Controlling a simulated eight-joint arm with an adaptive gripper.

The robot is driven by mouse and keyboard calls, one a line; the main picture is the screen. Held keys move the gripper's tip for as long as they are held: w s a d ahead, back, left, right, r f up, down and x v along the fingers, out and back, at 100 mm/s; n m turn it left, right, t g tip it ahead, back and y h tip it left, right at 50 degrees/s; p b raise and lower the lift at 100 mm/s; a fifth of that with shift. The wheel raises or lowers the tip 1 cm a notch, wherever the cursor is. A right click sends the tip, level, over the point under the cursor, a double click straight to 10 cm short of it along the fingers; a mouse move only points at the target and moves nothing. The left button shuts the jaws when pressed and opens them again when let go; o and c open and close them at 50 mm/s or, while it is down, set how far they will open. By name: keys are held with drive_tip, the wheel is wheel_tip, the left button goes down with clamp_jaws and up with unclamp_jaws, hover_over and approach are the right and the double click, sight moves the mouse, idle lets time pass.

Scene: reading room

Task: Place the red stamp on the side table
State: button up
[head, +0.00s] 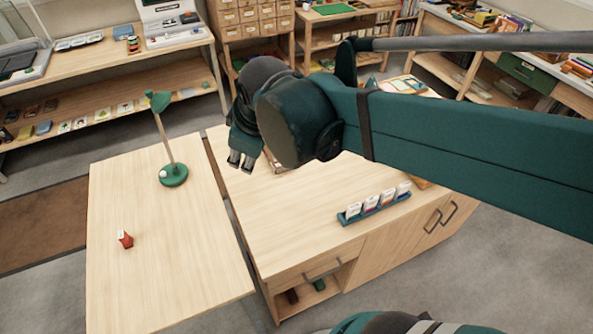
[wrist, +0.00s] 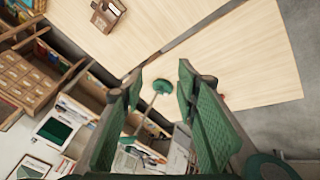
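In the wrist view only a sliver of red shows beside the right finger. The frames do not label either table as the side table. My gripper (head: 241,161) is above the far left part of the right-hand desk (head: 290,225), well away from the red object. In the wrist view my gripper (wrist: 160,82) has its green fingers wide apart, with nothing held between them.
A brown item (wrist: 106,15) on the desk is partly hidden by my arm in the head view. A narrow gap separates the tables.

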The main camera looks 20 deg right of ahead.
drive_tip(key=s+d+f+m+t, duration=0.1)
drive_tip(key=s+d+m, duration=0.8)
drive_tip(key=shift+s+f+m+t+h, duration=0.2)
drive_tip(key=shift+f+m+t+h, duration=0.1)
drive_tip(key=shift+f+h, duration=0.1)
drive_tip(key=shift+d+f, duration=0.1)
